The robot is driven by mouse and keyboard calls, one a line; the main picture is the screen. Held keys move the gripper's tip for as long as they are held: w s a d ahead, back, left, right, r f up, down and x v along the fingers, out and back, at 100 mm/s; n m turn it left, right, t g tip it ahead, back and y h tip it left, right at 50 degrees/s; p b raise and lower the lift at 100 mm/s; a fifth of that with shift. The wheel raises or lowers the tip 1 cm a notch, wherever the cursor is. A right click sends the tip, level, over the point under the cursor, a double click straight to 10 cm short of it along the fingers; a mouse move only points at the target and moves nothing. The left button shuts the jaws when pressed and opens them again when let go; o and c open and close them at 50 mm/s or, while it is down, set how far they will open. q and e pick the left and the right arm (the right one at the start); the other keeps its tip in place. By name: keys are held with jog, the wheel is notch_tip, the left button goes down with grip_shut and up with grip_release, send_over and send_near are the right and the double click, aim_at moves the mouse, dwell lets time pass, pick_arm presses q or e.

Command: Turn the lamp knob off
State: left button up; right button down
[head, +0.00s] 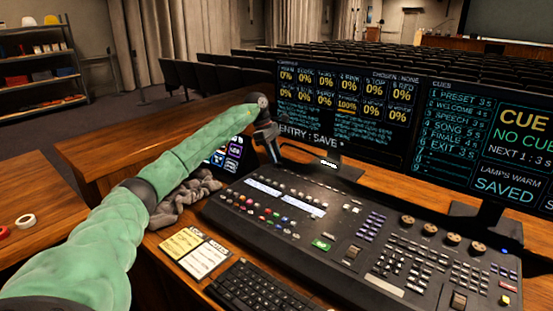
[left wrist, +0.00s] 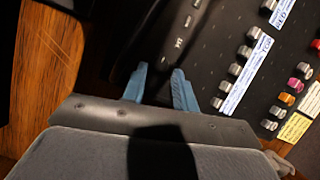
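A small black gooseneck lamp (head: 328,162) with a lit head hangs over the back of the mixing desk (head: 345,185) in the head view. I cannot make out its knob for certain in either view. My left gripper (head: 272,155) points down at the desk's back left corner, close beside the lamp's neck. In the left wrist view its two blue fingers (left wrist: 160,88) stand apart, with a dark surface and nothing clearly held between them. Part of the gripper is hidden by its own wrist in the head view. My right gripper is in neither view.
Two monitors (head: 345,112) stand close behind the desk. A small screen (head: 232,150) and a crumpled grey cloth (head: 185,192) lie left of it. A keyboard (head: 262,290) and note cards (head: 196,252) are in front. Rows of small knobs (left wrist: 245,52) are right of the fingers.

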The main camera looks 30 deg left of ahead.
pick_arm(q)
jog(key=shift+x, duration=1)
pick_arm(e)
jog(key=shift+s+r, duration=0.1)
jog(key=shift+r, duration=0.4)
pick_arm(q)
grip_shut()
